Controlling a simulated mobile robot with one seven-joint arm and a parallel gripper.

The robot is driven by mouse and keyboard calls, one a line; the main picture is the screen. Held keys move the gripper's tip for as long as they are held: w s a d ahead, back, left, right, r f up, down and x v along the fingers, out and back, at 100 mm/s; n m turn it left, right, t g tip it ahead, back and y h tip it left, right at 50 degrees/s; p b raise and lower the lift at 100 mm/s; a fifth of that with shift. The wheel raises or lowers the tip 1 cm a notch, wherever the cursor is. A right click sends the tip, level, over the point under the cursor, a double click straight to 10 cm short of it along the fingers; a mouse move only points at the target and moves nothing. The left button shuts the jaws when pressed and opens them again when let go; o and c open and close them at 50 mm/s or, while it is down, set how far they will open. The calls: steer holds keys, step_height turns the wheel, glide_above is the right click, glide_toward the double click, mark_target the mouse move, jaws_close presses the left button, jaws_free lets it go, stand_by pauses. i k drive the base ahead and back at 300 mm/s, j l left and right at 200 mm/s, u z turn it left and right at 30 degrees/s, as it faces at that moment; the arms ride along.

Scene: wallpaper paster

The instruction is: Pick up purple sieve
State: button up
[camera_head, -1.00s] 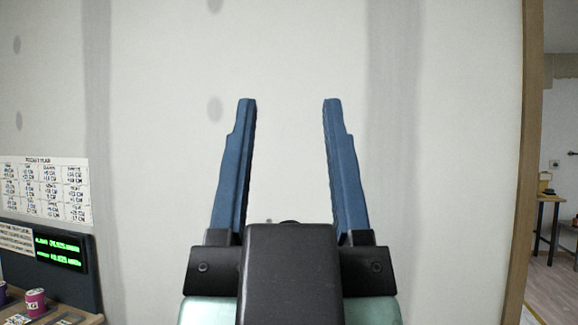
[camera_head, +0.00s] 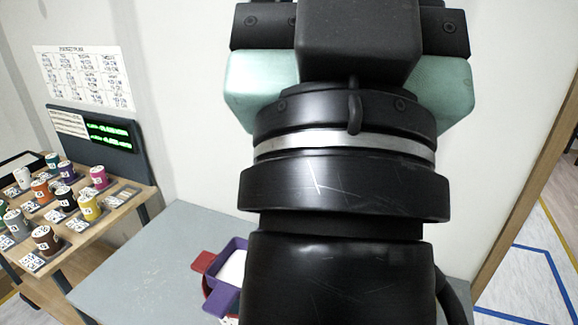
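A purple sieve (camera_head: 224,299), seen as a squarish purple tray shape with a pale inside, lies on the grey table at the lower middle. My arm hides its right part. A red piece (camera_head: 202,262) shows beside or under its left edge; I cannot tell which. My gripper (camera_head: 357,28) is at the top of the view, high above and away from the sieve. Its fingertips are out of the picture, but the two black finger mounts stand wide apart, so it looks open. Nothing is seen held.
The grey table (camera_head: 150,262) has bare room left of the sieve. A wooden stand (camera_head: 125,212) at left bears several coloured labelled spools. Behind it are a dark panel with green display (camera_head: 108,133) and a chart (camera_head: 85,75). A wooden post (camera_head: 527,190) edges the wall at right.

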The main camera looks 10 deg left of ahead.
mark_target(225, 276)
steer(key=i+j+z, duration=0.1)
steer(key=j, duration=0.3)
steer(key=i+j+z, duration=0.15)
steer(key=j, duration=0.25)
steer(key=i+j+z, duration=0.1)
steer(key=i+j, duration=0.15)
steer(key=j, duration=0.2)
steer(key=i+j+z, duration=0.1)
steer(key=j, duration=0.3)
steer(key=i+j+z, duration=0.1)
steer(key=j, duration=0.35)
steer(key=i+j+z, duration=0.15)
steer(key=j, duration=0.35)
